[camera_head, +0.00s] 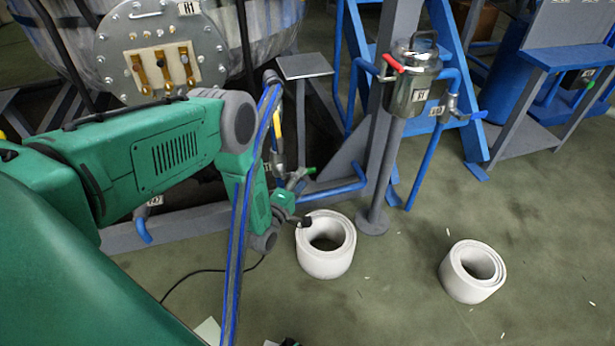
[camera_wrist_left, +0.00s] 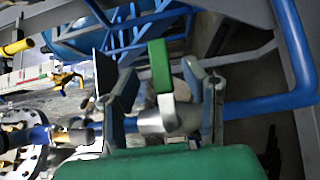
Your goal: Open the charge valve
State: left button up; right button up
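A valve with a green lever handle (camera_wrist_left: 160,66) and a grey metal body (camera_wrist_left: 165,115) sits in line with a blue pipe in the left wrist view. In the head view only a small part of the green handle (camera_head: 311,170) shows beyond my wrist. My left gripper (camera_wrist_left: 160,90) is open, with one finger on each side of the valve. Gaps show between the fingers and the handle, and contact cannot be made out. In the head view my left gripper (camera_head: 294,183) is partly hidden by my own arm. No label naming the charge valve can be read.
A blue pipe (camera_head: 335,190) runs right from the valve. A steel canister (camera_head: 412,85) with a red lever (camera_head: 393,63) stands on a grey post. A yellow-handled valve (camera_wrist_left: 18,47) is nearby. Two white rings (camera_head: 325,262) and (camera_head: 459,272) lie on the open floor.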

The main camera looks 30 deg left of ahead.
aim_at(307, 174)
pick_arm(q)
jog(key=w, duration=0.2)
jog(key=w+b, duration=0.1)
jog(key=w, duration=0.1)
jog(key=shift+a+f, duration=0.15)
jog(key=shift+a, duration=0.25)
jog(key=shift+d, duration=0.1)
grip_shut()
jog(key=shift+s, duration=0.1)
